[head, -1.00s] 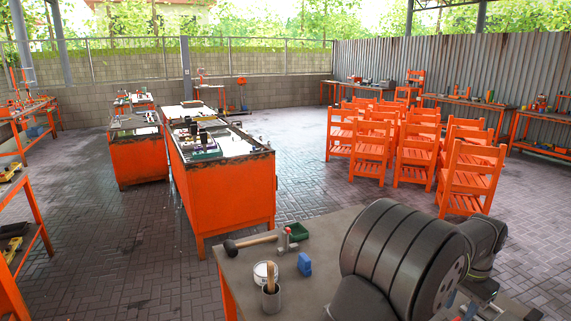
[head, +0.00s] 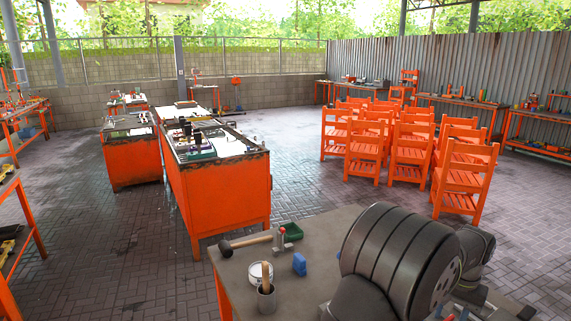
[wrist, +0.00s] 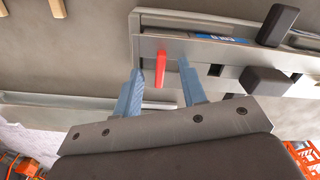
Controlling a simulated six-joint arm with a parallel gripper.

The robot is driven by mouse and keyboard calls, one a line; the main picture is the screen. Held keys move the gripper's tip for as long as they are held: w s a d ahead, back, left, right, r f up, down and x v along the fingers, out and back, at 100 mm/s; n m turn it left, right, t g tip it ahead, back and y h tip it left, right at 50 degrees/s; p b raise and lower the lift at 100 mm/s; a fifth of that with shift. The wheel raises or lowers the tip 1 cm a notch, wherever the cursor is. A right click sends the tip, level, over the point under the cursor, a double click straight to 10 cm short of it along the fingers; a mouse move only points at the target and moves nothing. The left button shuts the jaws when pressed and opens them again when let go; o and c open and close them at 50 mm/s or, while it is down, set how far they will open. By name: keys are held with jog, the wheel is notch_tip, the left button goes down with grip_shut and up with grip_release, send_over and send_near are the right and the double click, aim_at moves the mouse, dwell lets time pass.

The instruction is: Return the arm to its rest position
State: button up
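My arm's thick grey links show at the front right of the head view, over the near grey table (head: 235,262). The gripper's end is not clearly visible there. In the wrist view my gripper (wrist: 162,85) has two pale blue fingers spread apart, with a gap between them. A small red piece (wrist: 160,68) appears between the fingers, nearer the left one, against a grey metal rail (wrist: 220,55). The right finger is clear of it. Nothing is seen held.
Black blocks (wrist: 268,80) sit along the rail. Orange workbenches (head: 220,200) and chairs (head: 465,180) stand beyond, with open floor between.

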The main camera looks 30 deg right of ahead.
jog(key=n, duration=1.4)
notch_tip(320, 180, up, 8)
jog(key=shift+f, duration=0.1)
dwell(0.4)
jog(key=shift+c, duration=0.8)
